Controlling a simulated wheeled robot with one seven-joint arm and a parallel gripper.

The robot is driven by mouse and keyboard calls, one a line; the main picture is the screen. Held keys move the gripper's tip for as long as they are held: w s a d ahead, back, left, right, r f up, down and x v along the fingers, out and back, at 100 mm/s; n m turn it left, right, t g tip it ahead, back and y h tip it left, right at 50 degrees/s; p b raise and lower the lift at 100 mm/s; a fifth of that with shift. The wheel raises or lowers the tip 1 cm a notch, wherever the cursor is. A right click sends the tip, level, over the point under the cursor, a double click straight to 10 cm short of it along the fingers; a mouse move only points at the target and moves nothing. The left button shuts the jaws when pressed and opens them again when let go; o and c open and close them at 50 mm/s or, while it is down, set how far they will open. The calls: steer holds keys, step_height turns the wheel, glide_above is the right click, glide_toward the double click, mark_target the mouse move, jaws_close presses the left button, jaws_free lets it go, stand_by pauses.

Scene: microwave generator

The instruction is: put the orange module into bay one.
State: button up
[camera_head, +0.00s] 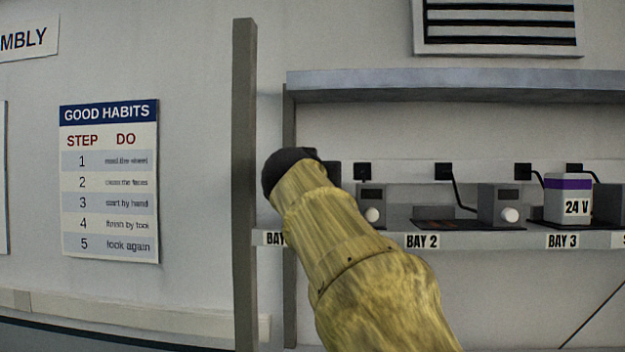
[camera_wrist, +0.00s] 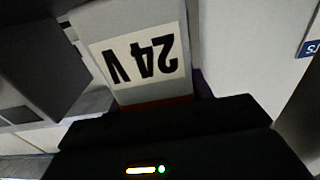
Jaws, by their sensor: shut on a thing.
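In the wrist view the orange module (camera_wrist: 143,58) is a pale block marked "24 V", upside down there, with an orange-red band beside my jaws. My gripper (camera_wrist: 168,118) is shut on it. In the head view my gripper (camera_head: 290,168) is a dark shape at the left end of the shelf, in front of bay one. My arm hides the module and most of bay one there. The bay one label (camera_head: 274,239) shows only "BAY". I cannot tell whether the module touches the shelf.
A grey post (camera_head: 245,190) stands just left of my gripper. A control box with a knob (camera_head: 372,206) is right of it. The bay 2 floor (camera_head: 435,225) looks empty. A purple-banded 24 V module (camera_head: 568,200) stands in bay 3. An upper shelf (camera_head: 450,86) runs overhead.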

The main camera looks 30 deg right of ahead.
steer(key=shift+f, duration=0.2)
steer(key=o, duration=1.1)
steer(key=shift+o, duration=0.2)
steer(key=shift+r, duration=0.1)
steer(key=b+v, duration=0.5)
steer(key=v, duration=0.7)
steer(key=shift+b, duration=0.35)
steer(key=shift+w, duration=0.1)
steer(key=shift+a, duration=0.1)
